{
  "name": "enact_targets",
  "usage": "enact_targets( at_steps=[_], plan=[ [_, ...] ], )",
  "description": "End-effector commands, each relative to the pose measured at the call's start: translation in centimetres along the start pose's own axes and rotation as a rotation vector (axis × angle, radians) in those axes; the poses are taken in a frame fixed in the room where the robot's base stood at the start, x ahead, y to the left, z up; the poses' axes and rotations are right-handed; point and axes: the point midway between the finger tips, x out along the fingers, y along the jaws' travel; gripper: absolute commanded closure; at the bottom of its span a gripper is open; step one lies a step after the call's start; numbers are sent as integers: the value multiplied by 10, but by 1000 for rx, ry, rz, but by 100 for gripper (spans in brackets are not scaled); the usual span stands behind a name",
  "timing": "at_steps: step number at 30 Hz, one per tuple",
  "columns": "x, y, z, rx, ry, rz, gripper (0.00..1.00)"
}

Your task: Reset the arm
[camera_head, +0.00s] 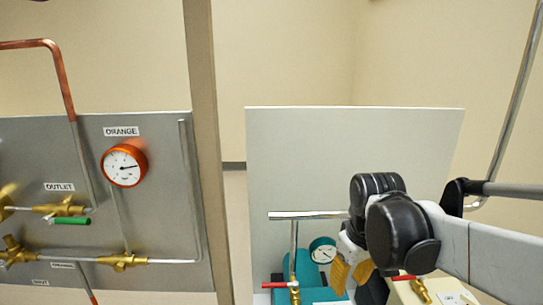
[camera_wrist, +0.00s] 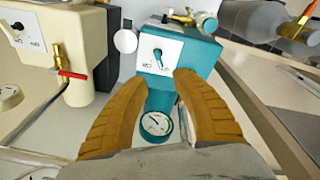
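My gripper (camera_head: 351,272) has two ochre fingers and is at the lower right of the head view, in front of the pale upright panel. In the wrist view my gripper (camera_wrist: 150,86) is open, its fingers spread well apart with nothing held between them. A teal unit (camera_wrist: 198,54) with a white dial plate shows beyond the fingertips. A round teal gauge (camera_wrist: 156,123) shows between the fingers, and it also shows in the head view (camera_head: 322,250), just left of my gripper. My arm partly hides the equipment at the lower right.
A cream unit (camera_wrist: 62,35) with a red-handled valve (camera_wrist: 72,74) stands left of the teal unit. A grey panel (camera_head: 160,220) carries an orange gauge (camera_head: 124,166), pipes and a green-handled valve (camera_head: 70,221). A pale upright panel (camera_head: 350,150) stands behind my arm.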

Motion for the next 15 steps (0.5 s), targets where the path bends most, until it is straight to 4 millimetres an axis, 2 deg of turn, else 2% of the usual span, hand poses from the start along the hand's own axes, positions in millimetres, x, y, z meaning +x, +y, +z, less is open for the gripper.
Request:
enact_targets(
  at_steps=[1,7,12,15],
  plan=[
    [-4,-6,16,42,46,18,68],
    [-13,-22,59,222,248,74,68],
    [-9,-31,84,336,385,93,68],
    [-7,-34,92,376,432,95,68]
  ],
)
